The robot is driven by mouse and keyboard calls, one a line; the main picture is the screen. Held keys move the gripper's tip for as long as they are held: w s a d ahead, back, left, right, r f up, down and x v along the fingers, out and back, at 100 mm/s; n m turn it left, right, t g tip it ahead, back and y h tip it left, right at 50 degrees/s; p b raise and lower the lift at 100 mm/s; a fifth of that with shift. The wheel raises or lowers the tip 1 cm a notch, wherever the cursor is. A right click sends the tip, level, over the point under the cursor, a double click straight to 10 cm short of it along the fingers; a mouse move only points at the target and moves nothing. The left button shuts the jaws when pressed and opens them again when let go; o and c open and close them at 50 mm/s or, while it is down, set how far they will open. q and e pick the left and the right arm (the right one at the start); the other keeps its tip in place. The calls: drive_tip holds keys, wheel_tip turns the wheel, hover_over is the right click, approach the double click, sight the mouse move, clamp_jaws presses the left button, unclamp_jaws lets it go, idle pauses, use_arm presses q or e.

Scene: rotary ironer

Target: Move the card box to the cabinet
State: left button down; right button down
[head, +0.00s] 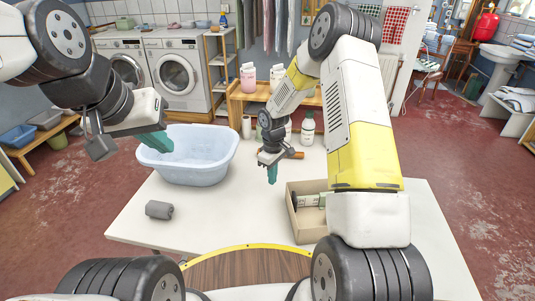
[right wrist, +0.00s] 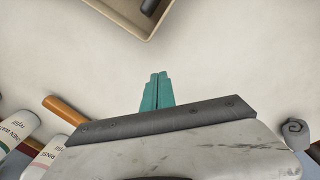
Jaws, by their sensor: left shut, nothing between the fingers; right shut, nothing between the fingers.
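The card box (head: 309,233) is an open tan box on the right part of the white table, partly hidden behind my right arm. A dark and pale cylindrical item (head: 310,200) lies in it. The box's corner shows at the top of the right wrist view (right wrist: 128,27). My right gripper (head: 272,175) is shut and empty, pointing down over the table to the left of the box, apart from it. Its teal fingers also show in the right wrist view (right wrist: 155,90). My left gripper (head: 160,143) is shut and empty by the blue tub's left rim. I cannot tell which furniture is the cabinet.
A pale blue tub (head: 190,170) stands on the left of the white table (head: 235,220). A grey roll (head: 159,210) lies in front of it. Bottles (head: 308,128) and a wooden-handled item (head: 293,154) are behind my right gripper. A wooden shelf unit (head: 238,108) stands beyond the table.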

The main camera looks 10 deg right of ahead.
drive_tip(key=shift+s+d, duration=0.95)
drive_tip(key=shift+d, duration=0.15)
drive_tip(key=shift+s+d, duration=0.4)
drive_tip(key=shift+d, duration=0.05)
drive_tip(key=shift+s+d, duration=0.6)
drive_tip(key=shift+d, duration=0.05)
drive_tip(key=shift+w+a, duration=0.1)
